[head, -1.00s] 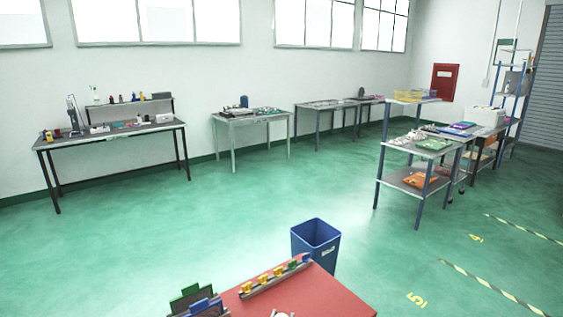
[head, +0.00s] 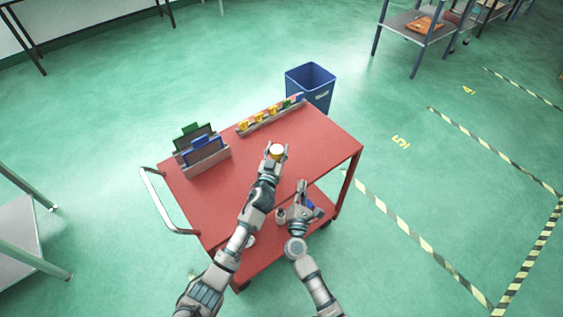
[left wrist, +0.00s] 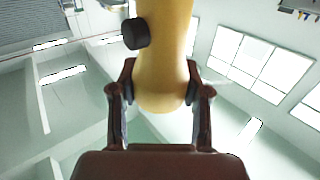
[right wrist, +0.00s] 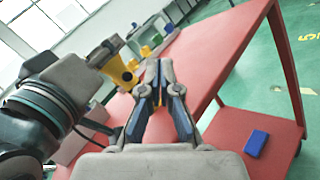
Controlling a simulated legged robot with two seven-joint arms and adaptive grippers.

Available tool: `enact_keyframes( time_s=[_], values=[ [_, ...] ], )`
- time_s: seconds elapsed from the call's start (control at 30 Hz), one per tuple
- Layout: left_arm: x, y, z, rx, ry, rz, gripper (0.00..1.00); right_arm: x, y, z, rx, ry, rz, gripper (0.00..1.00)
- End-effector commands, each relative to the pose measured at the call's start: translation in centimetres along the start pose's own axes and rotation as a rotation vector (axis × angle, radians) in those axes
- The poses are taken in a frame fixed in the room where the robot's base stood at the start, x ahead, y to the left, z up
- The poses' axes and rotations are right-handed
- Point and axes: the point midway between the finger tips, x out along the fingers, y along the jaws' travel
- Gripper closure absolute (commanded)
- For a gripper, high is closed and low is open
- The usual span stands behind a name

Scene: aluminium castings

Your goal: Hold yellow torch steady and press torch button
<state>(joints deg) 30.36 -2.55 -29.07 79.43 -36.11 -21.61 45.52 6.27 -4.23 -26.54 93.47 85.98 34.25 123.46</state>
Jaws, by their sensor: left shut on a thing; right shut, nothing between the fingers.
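The yellow torch (left wrist: 165,60) is held in my left gripper (left wrist: 160,95), with the fingers on either side of its rounded body. Its black round button (left wrist: 135,33) sticks out on the left side in the left wrist view. In the head view the torch (head: 277,151) shows only as a pale, orange-rimmed end above the cart top. My right gripper (head: 302,187) is shut and empty, lower right of the left one and apart from the torch. In the right wrist view its fingertips (right wrist: 160,72) are together, and the torch (right wrist: 117,72) is to their left.
A red cart (head: 318,150) stands below both grippers. A rack (head: 272,119) with several yellow pieces and an organiser (head: 207,158) with green and blue parts stand along its far side. A blue bin (head: 310,85) is behind. A blue box (right wrist: 256,142) lies on the lower shelf.

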Motion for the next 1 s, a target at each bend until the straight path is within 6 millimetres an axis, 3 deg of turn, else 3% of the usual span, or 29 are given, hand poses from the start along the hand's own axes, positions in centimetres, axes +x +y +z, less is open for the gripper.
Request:
enact_keyframes(
  time_s=[0.5,1.0],
  values=[
    [0.0,0.0,-0.1,0.0,0.002,0.0,0.96,4.6,3.4,-3.3,0.0,-0.001,0.0,1.0],
    [0.0,0.0,-0.1,0.0,0.002,0.0,0.96,5.2,3.9,-3.8,0.0,-0.001,0.001,1.0]
  ],
)
